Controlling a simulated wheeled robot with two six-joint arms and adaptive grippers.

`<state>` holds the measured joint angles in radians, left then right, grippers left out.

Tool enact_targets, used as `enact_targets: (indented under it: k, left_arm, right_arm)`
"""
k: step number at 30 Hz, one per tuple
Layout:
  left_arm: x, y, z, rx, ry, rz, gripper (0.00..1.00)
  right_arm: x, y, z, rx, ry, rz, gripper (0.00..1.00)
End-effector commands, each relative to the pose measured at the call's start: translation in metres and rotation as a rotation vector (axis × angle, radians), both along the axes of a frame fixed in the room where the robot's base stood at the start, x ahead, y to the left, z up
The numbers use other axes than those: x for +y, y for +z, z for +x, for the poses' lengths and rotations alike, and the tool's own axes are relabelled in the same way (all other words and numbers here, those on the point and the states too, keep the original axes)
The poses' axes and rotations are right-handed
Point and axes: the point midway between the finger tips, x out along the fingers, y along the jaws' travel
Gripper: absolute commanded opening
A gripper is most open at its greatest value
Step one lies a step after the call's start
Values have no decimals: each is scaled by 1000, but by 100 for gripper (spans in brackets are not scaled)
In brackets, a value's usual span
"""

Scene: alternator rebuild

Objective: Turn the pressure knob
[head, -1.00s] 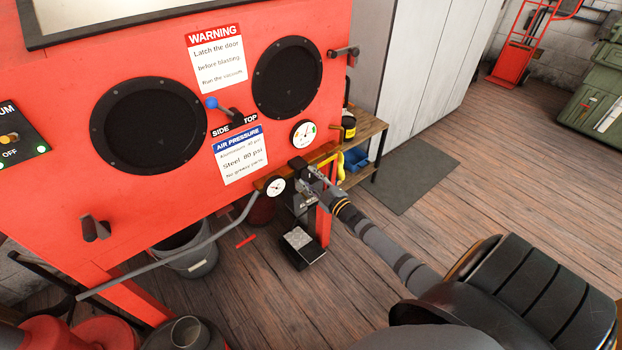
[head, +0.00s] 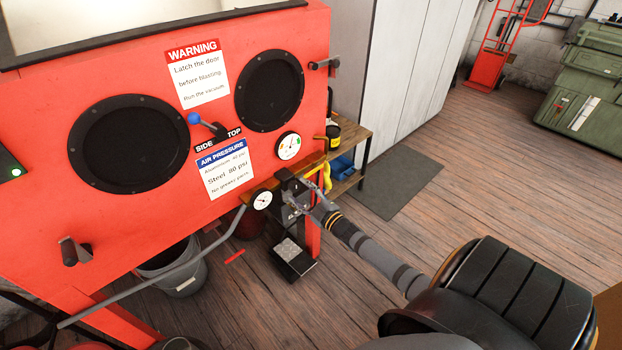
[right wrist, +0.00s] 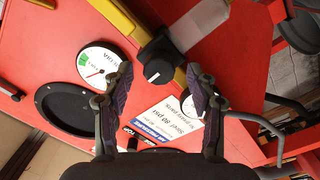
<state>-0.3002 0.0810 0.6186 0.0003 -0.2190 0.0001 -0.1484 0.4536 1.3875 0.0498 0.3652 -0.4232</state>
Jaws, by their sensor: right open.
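The black pressure knob (head: 283,176) sits on the regulator at the lower right of the red blast cabinet (head: 60,190). In the right wrist view the knob (right wrist: 158,70) shows its round end with a pale mark. My right gripper (right wrist: 160,75) is open, its two fingers apart on either side of the knob in that picture, with visible gaps. I cannot tell how far the tips are from it in depth. In the head view my right gripper (head: 303,194) is beside the knob, partly overlapping the regulator. My left gripper is not in view.
A small white gauge (head: 262,200) is left of the knob; a larger gauge (head: 288,146) is above. The air pressure sign (head: 226,170) and a blue-tipped lever (head: 195,118) are on the panel. A grey pipe (head: 150,285) runs lower left. A wooden shelf (head: 352,138) stands behind.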

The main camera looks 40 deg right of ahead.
Motion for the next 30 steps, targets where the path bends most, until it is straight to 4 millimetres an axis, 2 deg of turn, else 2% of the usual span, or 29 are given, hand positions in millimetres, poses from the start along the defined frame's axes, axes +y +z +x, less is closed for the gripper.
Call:
enact_targets:
  k: [6, 12, 18, 30]
  left_arm:
    - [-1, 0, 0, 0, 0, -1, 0]
    - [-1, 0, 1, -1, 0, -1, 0]
    - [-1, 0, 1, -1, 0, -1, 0]
    - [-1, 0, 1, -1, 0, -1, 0]
  right_arm:
    - [-3, -3, -56, 7, 3, -1, 58]
    - [-5, -3, -91, 4, 2, 0, 58]
    - [-6, -2, -101, 1, 1, 0, 58]
    - [-6, -3, -100, 1, 1, 0, 58]
